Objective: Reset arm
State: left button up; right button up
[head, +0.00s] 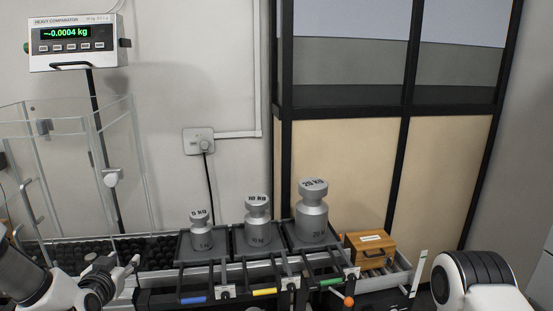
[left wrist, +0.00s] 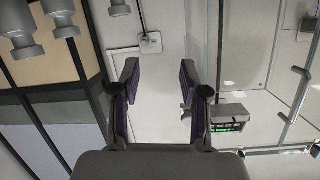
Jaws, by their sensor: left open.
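My left gripper (head: 132,268) is at the lower left of the head view, in front of the glass enclosure (head: 120,165). Its two fingers are spread apart with nothing between them, as the left wrist view (left wrist: 160,82) shows. It is left of the weights and apart from them. My right arm (head: 478,280) shows at the lower right, and its gripper is outside the picture.
Three grey weights, small (head: 200,236), middle (head: 258,229) and large (head: 312,219), stand upright on the rack. A wooden box (head: 369,250) is right of them. The comparator display (head: 72,45) reads -0.0004 kg. A wall socket (head: 198,141) is behind.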

pick_arm(q)
jog(key=s+d+f+m+g+h, duration=0.1)
jog(key=s+d+f+g, duration=0.3)
jog(key=f, duration=0.5)
jog(key=s+d+f+m+g+h, duration=0.1)
jog(key=s+d+f, duration=0.1)
jog(key=s+f, duration=0.55)
jog(key=s+d+f+m+g, duration=0.1)
jog(key=s+d+f+g, duration=0.3)
jog(key=f, duration=0.5)
jog(key=s+d+f+n+g, duration=0.1)
jog(key=s+f+g, duration=0.1)
jog(key=s, duration=0.7)
jog(key=s+d+f+n+g+h, duration=0.1)
jog(key=s+d+f+n+g, duration=0.1)
jog(key=s, duration=0.8)
notch_tip(320, 180, down, 2)
jog(key=shift+s+d+f+g+p, duration=0.15)
jog(key=shift+s+g+p, duration=0.25)
jog(key=shift+g, duration=0.3)
jog(key=shift+w, duration=0.2)
